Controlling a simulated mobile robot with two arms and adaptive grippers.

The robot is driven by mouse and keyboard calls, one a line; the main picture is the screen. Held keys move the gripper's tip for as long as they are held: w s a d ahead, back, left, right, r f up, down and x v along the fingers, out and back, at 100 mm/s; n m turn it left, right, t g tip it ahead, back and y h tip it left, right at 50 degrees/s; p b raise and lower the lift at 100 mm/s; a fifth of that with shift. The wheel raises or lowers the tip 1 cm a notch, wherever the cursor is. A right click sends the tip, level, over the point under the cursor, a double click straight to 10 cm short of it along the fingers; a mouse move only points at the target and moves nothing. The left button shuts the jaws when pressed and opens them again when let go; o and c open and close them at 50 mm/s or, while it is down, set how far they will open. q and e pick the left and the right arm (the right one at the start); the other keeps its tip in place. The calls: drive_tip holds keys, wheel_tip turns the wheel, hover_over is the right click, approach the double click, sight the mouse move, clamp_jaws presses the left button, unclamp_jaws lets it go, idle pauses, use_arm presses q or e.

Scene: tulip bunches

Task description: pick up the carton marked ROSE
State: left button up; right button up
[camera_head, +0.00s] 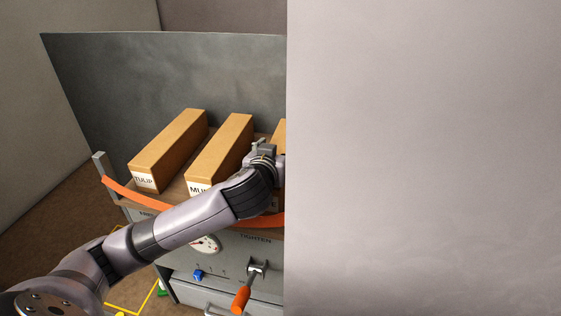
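Two long cardboard cartons lie side by side on the bench top: one marked TULIP (168,150) and one whose label begins MU (222,150). A third carton (281,135) shows only as a sliver at the panel's edge; its label is almost wholly hidden, so I cannot read ROSE on it. My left gripper (264,150) is over the bench between the second carton and the third. The wrist and the panel hide its fingertips, so I cannot see whether it is open or touches a carton. My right gripper is not in view.
A large pale panel (425,160) blocks the whole right half. An orange strap (130,193) runs along the bench front. Below are a gauge (206,244), a blue knob (198,275) and an orange-handled crank (242,298) under the word TIGHTEN. A grey board (110,80) stands behind.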

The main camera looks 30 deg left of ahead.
use_arm(q)
drive_tip(key=shift+f, duration=0.15)
drive_tip(key=c, duration=1.2)
drive_tip(key=shift+c, duration=0.5)
